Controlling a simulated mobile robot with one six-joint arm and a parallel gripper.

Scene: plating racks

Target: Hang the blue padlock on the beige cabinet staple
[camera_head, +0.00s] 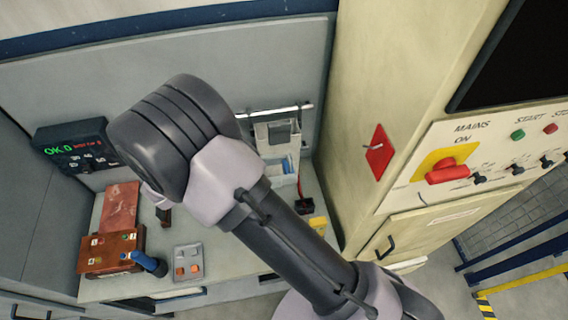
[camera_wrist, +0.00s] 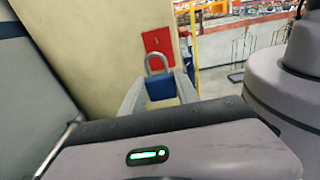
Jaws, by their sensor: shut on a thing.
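The blue padlock (camera_wrist: 160,87) is upright between the two fingers of my gripper (camera_wrist: 161,89) in the wrist view, its grey shackle (camera_wrist: 155,63) pointing up. The gripper is shut on its body. In the head view my arm hides the padlock and the fingers. The beige cabinet (camera_head: 405,60) stands on the right and carries a red diamond plate (camera_head: 380,153) with a small metal staple (camera_head: 372,147). In the wrist view the red plate (camera_wrist: 158,42) is behind and above the padlock. The shackle overlaps its lower part, apparently still apart from it. The staple is not clear there.
A bench (camera_head: 225,245) on the left holds a brown box (camera_head: 110,252), a blue-handled tool (camera_head: 149,263) and a grey button box (camera_head: 188,262). A red rotary switch (camera_head: 447,174) sticks out of the cabinet's panel right of the plate. Yellow-and-blue rails (camera_head: 525,282) stand at lower right.

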